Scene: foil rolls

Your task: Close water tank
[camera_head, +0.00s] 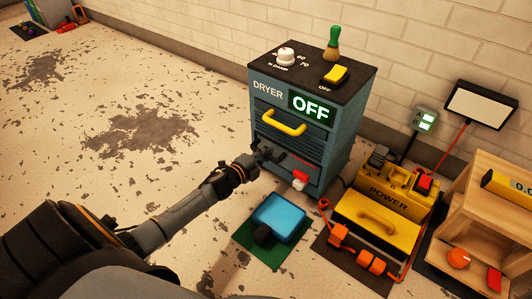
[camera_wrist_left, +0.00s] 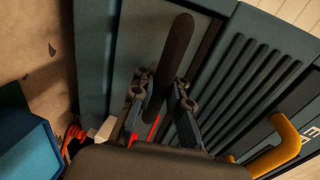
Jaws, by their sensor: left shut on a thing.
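The blue-grey dryer (camera_head: 318,150) stands against the wall, with a lit sign reading OFF. In the left wrist view a dark bar handle (camera_wrist_left: 176,45) stands out from a grey front panel (camera_wrist_left: 135,50) low on the dryer. I take this panel to be the water tank's front; I cannot tell how far out it sits. My left gripper (camera_head: 268,153) is at the dryer's lower front, and its fingers (camera_wrist_left: 160,100) are shut on the dark handle, one on each side. A red strip (camera_wrist_left: 153,128) shows beside the panel. My right gripper is not in view.
A yellow handle (camera_head: 284,122) sits above my gripper on the dryer. A white-and-red fitting (camera_head: 300,179) is at the dryer's foot. A blue container (camera_head: 279,216) lies on a green mat (camera_head: 245,246). A yellow power unit (camera_head: 380,222) stands right.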

